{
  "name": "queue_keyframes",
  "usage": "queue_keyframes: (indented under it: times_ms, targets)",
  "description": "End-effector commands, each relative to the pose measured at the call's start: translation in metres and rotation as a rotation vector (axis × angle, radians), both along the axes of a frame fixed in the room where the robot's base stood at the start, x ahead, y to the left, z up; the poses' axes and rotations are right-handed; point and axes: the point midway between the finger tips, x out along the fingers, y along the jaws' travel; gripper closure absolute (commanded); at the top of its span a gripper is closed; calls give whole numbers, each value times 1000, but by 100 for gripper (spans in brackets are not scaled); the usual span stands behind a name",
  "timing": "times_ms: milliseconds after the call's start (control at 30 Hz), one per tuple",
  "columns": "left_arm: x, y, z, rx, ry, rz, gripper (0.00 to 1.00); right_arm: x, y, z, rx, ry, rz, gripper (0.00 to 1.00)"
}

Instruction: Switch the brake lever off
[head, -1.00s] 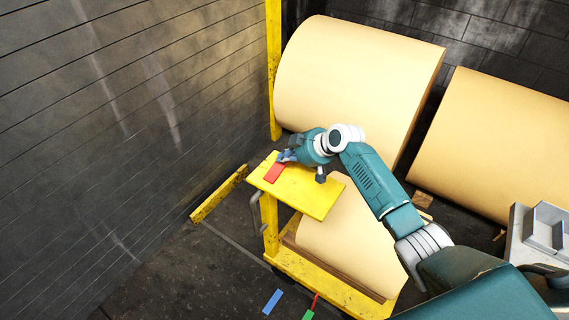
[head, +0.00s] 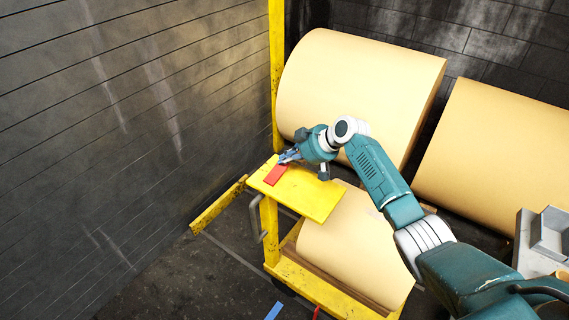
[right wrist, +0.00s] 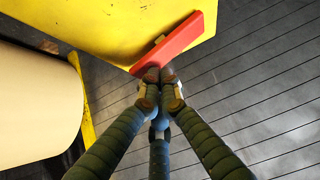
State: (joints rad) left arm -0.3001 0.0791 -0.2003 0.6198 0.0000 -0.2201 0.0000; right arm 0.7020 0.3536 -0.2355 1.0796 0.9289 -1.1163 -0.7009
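A flat red bar (head: 276,175), which looks like the brake lever, sits at the left end of a yellow panel (head: 318,199) on the yellow cart. In the right wrist view the red bar (right wrist: 178,42) lies slanted against the yellow panel (right wrist: 100,25). My right gripper (head: 287,158) is beside the red bar at its far side. In the right wrist view its two front fingertips (right wrist: 160,76) are together at the bar's lower edge, with nothing clearly between them. Whether they touch the bar, I cannot tell. My left gripper is not in view.
A large cream roll (head: 360,90) stands behind the panel and another (head: 500,150) is at the right. A smaller roll (head: 350,245) lies on the cart below the panel. A grey plank wall (head: 120,130) closes off the left. Dark floor (head: 190,280) is open at the lower left.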

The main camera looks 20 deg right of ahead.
Motion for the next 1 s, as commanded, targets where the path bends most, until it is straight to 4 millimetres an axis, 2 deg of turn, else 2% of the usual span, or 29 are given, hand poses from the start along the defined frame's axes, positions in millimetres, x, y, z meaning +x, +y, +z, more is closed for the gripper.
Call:
queue_keyframes:
  times_ms: [233, 700, 1000]
  targets:
    - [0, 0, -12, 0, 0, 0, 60, 3, -2, -5, -1, 2, -1, 100]
    - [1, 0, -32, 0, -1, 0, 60, 6, -4, -9, 109, 86, -1, 100]
    - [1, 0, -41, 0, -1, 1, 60, 7, -6, -10, 105, 83, 0, 100]
